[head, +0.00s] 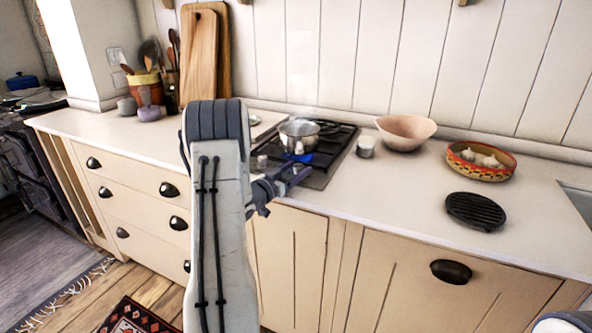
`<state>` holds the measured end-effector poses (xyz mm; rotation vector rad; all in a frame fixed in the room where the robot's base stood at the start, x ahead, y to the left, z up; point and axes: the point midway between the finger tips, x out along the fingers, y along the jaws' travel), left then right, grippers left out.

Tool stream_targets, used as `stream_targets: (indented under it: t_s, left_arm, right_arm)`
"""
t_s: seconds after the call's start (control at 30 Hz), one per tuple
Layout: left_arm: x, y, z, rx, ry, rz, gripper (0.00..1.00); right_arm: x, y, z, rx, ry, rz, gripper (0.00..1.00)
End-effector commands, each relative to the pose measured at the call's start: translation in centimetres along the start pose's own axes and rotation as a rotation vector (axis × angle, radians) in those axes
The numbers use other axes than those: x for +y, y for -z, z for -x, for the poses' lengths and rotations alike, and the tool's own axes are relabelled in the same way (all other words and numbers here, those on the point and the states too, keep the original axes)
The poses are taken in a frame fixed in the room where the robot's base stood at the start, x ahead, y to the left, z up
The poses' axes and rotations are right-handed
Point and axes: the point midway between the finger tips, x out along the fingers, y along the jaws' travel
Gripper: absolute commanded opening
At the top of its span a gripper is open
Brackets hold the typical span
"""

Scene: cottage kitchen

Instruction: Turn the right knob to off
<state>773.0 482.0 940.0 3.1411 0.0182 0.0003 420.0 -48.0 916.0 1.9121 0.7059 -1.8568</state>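A black gas hob (339,148) is set in the counter, with a steel pot (298,134) on it. Blue flame (300,157) shows under the pot. A small grey knob (262,161) is visible at the hob's front left. The right knob cannot be made out clearly; my gripper covers part of the hob's front. My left gripper (297,174) is at the hob's front edge, its fingers pointing right, low in front of the pot. Its finger gap cannot be made out. My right gripper is out of view.
A white cup (365,146), a pinkish bowl (405,131), a patterned dish of garlic (481,173) and a black round trivet (475,210) stand right of the hob. Cutting boards (200,55) and a utensil pot (145,87) stand at the left back.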

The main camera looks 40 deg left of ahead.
Motion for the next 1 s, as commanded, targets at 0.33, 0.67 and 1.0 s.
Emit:
stream_targets:
  t_s: [0.33, 0.67, 1.0]
  left_arm:
    - [-0.07, 0.05, 0.0, 0.001, -0.017, 0.0, 0.0]
    - [-0.18, 0.01, 0.04, 0.0, -0.139, 0.0, 0.0]
    - [-0.14, -0.01, 0.04, -0.001, -0.139, 0.0, 0.69]
  right_arm:
    - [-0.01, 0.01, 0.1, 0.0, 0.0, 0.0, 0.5]
    - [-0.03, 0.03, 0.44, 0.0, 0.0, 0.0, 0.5]
    - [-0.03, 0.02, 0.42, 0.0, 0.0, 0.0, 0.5]
